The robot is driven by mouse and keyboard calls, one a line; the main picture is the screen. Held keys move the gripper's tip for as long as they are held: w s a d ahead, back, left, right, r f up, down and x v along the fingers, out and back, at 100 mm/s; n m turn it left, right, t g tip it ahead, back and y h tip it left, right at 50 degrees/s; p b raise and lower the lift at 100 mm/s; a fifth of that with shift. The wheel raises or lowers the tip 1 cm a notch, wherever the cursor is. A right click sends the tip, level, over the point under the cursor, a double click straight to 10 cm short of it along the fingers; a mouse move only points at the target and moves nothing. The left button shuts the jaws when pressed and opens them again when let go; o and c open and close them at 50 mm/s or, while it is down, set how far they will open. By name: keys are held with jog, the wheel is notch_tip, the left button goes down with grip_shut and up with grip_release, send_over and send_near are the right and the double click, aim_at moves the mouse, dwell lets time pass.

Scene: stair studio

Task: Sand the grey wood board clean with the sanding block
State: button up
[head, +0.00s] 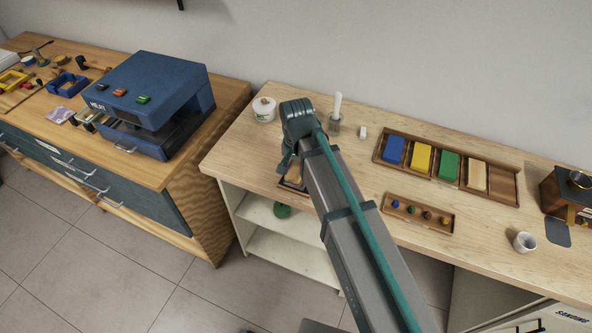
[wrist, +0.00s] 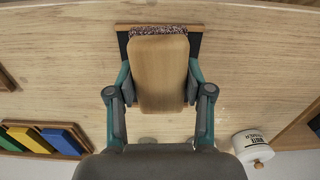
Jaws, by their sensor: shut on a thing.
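My gripper (wrist: 158,88) is shut on the sanding block (wrist: 158,75), a pale wooden block with a speckled dark abrasive edge at its far end. In the wrist view the block covers most of a board (wrist: 195,45) with a brown edge and dark surface, which I take for the grey wood board. I cannot tell whether block and board touch. In the head view my gripper (head: 289,162) is over the left part of the bench, and a bit of the board (head: 293,184) shows below it near the front edge. My arm hides the rest.
A tray (head: 512,187) with blue, yellow, green and pale blocks lies to the right, with a smaller tray (head: 418,223) of coloured knobs before it. A white tub (head: 264,109) and a brush (head: 336,114) stand behind. A blue heat machine (head: 155,100) stands on the left cabinet.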

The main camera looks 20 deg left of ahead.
jog(key=shift+r+p, duration=1.7)
jog(key=shift+r, duration=1.15)
